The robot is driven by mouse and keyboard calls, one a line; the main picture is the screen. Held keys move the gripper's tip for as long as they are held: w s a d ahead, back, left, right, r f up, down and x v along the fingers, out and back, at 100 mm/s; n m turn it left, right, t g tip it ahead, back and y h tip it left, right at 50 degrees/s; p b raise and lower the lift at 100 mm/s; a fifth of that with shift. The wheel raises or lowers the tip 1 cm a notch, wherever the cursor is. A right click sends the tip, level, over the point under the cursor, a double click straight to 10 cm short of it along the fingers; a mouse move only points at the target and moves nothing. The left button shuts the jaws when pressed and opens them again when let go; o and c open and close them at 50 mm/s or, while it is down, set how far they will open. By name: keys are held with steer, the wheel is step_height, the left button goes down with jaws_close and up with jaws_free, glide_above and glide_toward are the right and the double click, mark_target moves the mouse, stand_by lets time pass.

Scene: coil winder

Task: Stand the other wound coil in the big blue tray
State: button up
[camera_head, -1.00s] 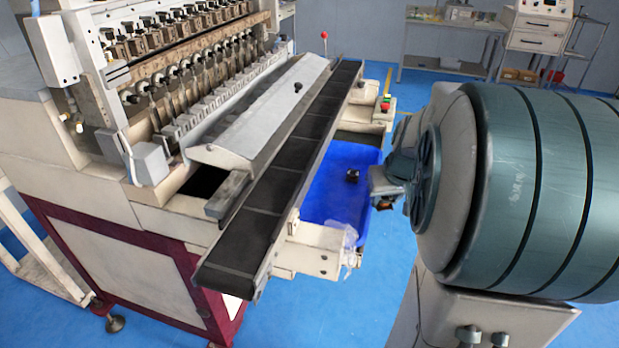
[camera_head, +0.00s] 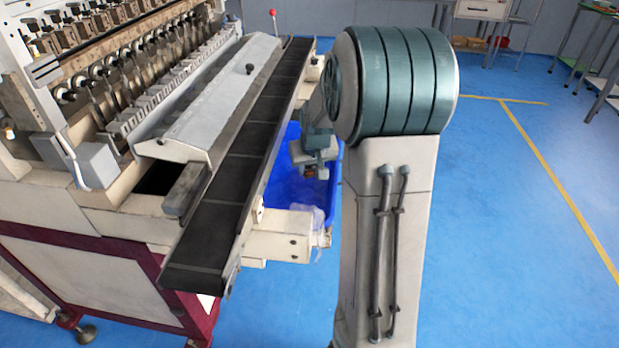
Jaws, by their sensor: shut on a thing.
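The big blue tray (camera_head: 290,192) sits beside the conveyor, at the right side of the winding machine. My gripper (camera_head: 311,168) is over the tray in the picture. It is shut on a small wound coil (camera_head: 311,173), of which only a brownish bit shows below the fingers. I cannot tell how high the coil is above the tray floor. The dark coil seen in the tray earlier is not visible now; my gripper and arm cover part of the tray.
The black conveyor (camera_head: 222,190) and the machine's grey cover (camera_head: 215,100) lie left of the tray. A clear plastic bag (camera_head: 312,215) hangs at the tray's near end by a cream bracket (camera_head: 275,243). Open blue floor lies to the right.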

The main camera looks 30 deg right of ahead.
mark_target(311, 172)
steer(key=shift+f, duration=1.95)
steer(key=shift+f, duration=0.1)
steer(key=shift+f+b, duration=0.15)
steer(key=shift+b, duration=0.25)
steer(key=o, duration=0.9)
steer(key=shift+o, duration=0.2)
steer(key=shift+r, duration=0.25)
steer(key=shift+r+p, duration=0.25)
steer(key=shift+p, duration=0.05)
steer(key=v, duration=1.1)
steer(key=shift+s+r+p, duration=0.2)
steer(key=shift+p, duration=0.25)
